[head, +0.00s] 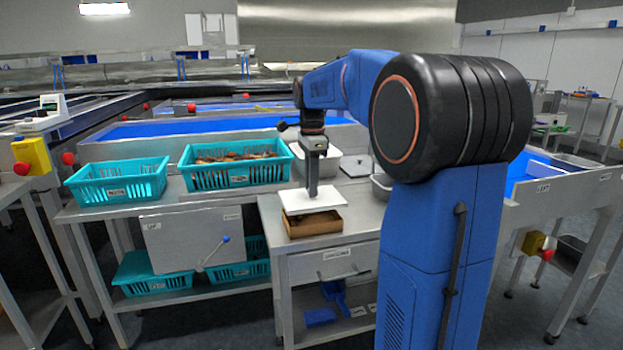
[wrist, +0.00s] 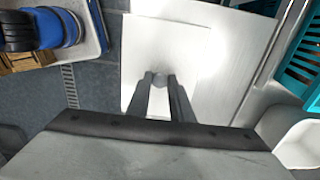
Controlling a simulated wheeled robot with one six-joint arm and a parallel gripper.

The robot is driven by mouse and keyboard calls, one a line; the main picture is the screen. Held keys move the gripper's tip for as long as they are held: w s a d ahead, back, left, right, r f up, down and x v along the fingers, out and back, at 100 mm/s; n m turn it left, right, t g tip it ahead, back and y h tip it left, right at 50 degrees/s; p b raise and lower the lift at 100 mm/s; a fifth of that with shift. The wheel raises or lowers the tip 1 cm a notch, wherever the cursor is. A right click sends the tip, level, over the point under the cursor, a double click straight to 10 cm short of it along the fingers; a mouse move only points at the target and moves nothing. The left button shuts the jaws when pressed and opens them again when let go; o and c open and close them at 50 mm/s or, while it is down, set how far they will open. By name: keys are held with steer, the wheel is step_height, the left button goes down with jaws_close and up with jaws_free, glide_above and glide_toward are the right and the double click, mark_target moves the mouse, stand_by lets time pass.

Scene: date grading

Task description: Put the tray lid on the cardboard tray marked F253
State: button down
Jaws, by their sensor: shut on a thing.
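The tray lid is a flat white square (head: 332,199) with a small round knob, also seen in the wrist view (wrist: 185,52). My gripper (head: 312,190) points down and is shut on the knob, with both fingertips around it in the wrist view (wrist: 160,82). The brown cardboard tray (head: 314,229) stands on the metal table just below and in front of the lid in the head view. The lid hides the tray's back part. I cannot tell whether lid and tray touch. No F253 mark is readable, and the tray is not visible in the wrist view.
Two teal crates stand left of the lid, one of them (head: 187,179) holding brown dates. A white bin (head: 329,165) and a grey scale-like box (head: 355,168) stand behind. A metal bowl (head: 381,186) is to the right, partly behind my arm.

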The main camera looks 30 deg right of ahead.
mark_target(312, 199)
steer(key=shift+f, duration=1.9)
steer(key=shift+f, duration=0.75)
stand_by(0.9)
steer(key=c, duration=1.1)
jaws_free()
steer(key=shift+r, duration=0.1)
steer(key=shift+r, duration=3.4)
